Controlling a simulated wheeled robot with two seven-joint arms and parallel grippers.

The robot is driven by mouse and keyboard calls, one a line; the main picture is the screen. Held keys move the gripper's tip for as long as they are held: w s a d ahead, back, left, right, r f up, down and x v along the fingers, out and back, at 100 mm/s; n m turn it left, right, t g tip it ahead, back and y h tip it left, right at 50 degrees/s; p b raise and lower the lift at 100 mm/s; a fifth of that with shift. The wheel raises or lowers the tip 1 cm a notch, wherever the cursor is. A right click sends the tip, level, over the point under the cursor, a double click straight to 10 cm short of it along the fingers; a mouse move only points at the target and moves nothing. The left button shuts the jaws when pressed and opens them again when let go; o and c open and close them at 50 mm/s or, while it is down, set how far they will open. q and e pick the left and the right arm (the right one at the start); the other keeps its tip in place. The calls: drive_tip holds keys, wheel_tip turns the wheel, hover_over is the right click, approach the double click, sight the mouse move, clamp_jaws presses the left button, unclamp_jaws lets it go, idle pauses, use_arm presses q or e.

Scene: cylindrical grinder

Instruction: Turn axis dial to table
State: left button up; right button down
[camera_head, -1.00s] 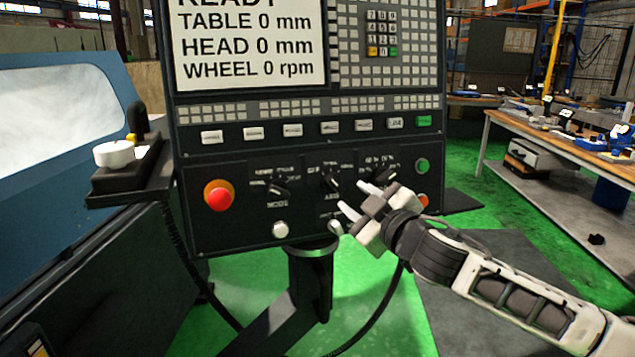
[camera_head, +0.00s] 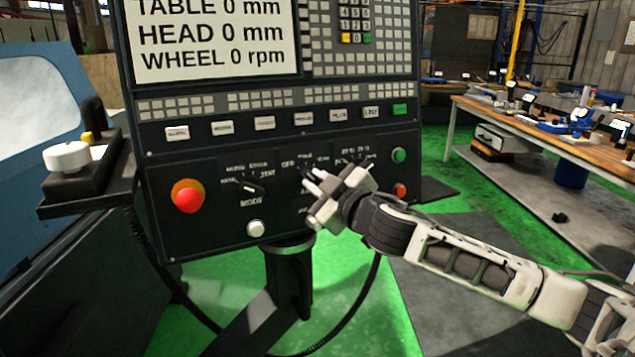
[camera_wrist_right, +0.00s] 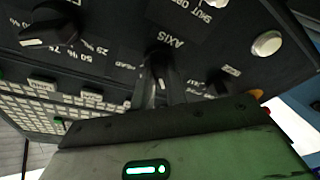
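The axis dial (camera_head: 304,174) is the dark middle knob on the lower control panel, partly hidden by my right gripper in the head view. In the wrist view the axis dial (camera_wrist_right: 159,62) stands by the upside-down AXIS label. My right gripper (camera_head: 312,181) is at the dial, its pale fingertips apart with a small gap. In the wrist view the right gripper's dark fingers (camera_wrist_right: 161,92) reach up close to the dial; whether they touch it is unclear. The dial's setting is hard to read. My left gripper is not in view.
The mode dial (camera_head: 251,189) is left of the axis dial, with a red emergency button (camera_head: 188,197) beyond it. A white button (camera_head: 256,229) sits below. Green (camera_head: 398,155) and orange-red (camera_head: 400,190) buttons are at right. The screen reads TABLE 0 mm.

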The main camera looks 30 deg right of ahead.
drive_tip(key=m+b, duration=0.1)
drive_tip(key=m, duration=0.2)
drive_tip(key=shift+f+h, duration=0.1)
drive_tip(key=shift+h, duration=0.3)
drive_tip(key=m+h, duration=0.1)
drive_tip(key=m, duration=0.5)
drive_tip(key=shift+a+h, duration=0.1)
drive_tip(key=shift+h, duration=0.3)
drive_tip(key=shift+m, duration=0.3)
drive_tip(key=c, duration=1.4)
unclamp_jaws()
